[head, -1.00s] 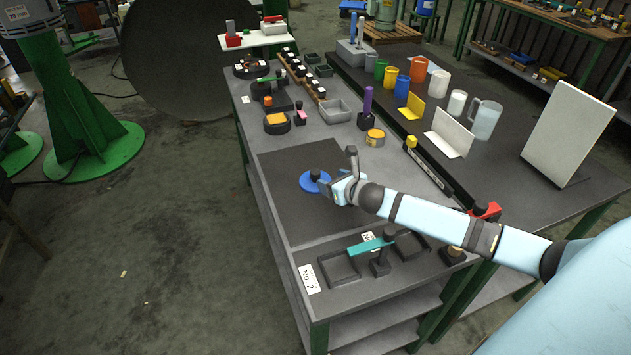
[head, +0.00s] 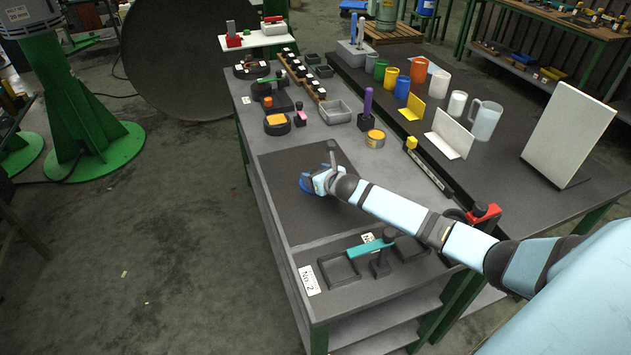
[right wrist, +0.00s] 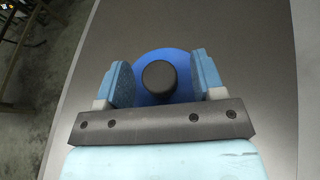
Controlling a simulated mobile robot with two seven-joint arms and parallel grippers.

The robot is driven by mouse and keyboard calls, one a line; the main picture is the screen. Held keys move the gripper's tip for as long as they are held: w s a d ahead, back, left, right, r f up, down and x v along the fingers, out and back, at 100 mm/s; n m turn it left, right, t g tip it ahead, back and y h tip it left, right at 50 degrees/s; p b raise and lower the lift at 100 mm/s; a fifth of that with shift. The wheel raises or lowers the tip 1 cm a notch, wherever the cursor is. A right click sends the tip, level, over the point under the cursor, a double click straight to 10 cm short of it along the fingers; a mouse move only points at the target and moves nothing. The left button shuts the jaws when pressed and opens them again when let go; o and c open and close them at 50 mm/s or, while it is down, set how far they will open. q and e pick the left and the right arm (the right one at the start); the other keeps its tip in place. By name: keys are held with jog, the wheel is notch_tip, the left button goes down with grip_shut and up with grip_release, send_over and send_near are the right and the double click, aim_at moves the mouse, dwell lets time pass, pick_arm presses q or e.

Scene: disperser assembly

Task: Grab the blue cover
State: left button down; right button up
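The blue cover (head: 305,184) is a round blue disc lying on the dark mat (head: 291,216) on the table. In the head view my right gripper (head: 315,184) hides most of it. In the right wrist view the blue cover (right wrist: 148,60) has a dark round knob (right wrist: 159,77) at its middle. My right gripper (right wrist: 160,82) is open, with one light-blue finger on each side of the knob. There is a gap between the knob and each finger. My left gripper is not in view.
A teal-handled tool (head: 371,246) stands between square black trays at the near end. A yellow-topped round part (head: 277,123), a purple-handled piece (head: 367,104) and a yellow tin (head: 375,138) stand beyond the mat. A white angled plate (head: 450,135) stands right.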

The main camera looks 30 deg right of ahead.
jog(key=c, duration=1.1)
jog(key=shift+r, duration=0.15)
